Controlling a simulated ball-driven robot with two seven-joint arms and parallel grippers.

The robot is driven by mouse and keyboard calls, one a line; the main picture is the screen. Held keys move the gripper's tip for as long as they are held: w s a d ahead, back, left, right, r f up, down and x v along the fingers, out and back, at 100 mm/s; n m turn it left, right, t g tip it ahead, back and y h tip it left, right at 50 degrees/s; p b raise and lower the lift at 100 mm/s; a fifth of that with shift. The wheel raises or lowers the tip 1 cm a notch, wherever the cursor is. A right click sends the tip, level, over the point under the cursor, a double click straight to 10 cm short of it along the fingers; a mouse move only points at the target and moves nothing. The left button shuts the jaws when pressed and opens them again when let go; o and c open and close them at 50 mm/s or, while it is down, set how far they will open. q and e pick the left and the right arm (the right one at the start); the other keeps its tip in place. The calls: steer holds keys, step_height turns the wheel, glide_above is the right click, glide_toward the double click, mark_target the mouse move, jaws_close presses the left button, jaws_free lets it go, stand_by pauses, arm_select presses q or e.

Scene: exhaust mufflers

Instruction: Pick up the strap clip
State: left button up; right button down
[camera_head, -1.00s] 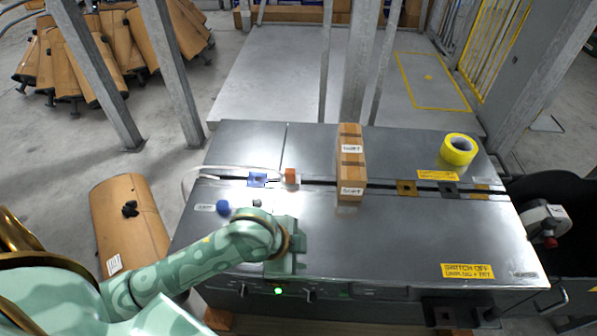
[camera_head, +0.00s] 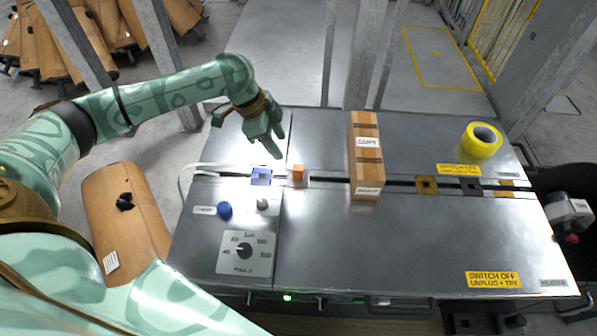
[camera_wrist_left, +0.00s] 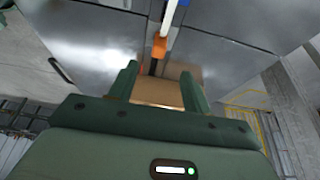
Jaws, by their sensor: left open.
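A small orange block-like piece (camera_head: 297,173), which may be the strap clip, sits on the grey metal bench top at the slot, just right of a blue fitting (camera_head: 261,176). A white strap or cord (camera_head: 205,168) leads in from the left to the blue fitting. My left gripper (camera_head: 275,146) hangs above the bench, behind and slightly left of the orange piece, open and empty. In the left wrist view, the orange piece (camera_wrist_left: 159,47) shows just beyond and between the open fingertips (camera_wrist_left: 160,72). It looks apart from them. My right gripper is not in view.
A long brown box (camera_head: 367,155) with labels stands right of the orange piece. A yellow tape roll (camera_head: 479,141) lies at the back right. A blue knob (camera_head: 225,210) and dial panel (camera_head: 246,252) are front left. The bench's front middle is clear.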

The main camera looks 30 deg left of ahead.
mark_target(297, 167)
arm_select(q)
steer(key=b+x, duration=0.2)
steer(key=x, duration=0.4)
steer(key=shift+w+f, duration=0.1)
steer(key=shift+f, duration=0.2)
steer(key=b+x, duration=0.1)
steer(key=x, duration=0.1)
steer(key=b+x, duration=0.2)
steer(key=x, duration=0.1)
steer(key=shift+d, duration=0.4)
steer(key=shift+w+d, duration=0.1)
steer(key=shift+w, duration=0.05)
steer(key=shift+r, duration=0.15)
steer(key=shift+c, duration=0.3)
steer(key=c, duration=1)
steer(key=shift+o, duration=0.2)
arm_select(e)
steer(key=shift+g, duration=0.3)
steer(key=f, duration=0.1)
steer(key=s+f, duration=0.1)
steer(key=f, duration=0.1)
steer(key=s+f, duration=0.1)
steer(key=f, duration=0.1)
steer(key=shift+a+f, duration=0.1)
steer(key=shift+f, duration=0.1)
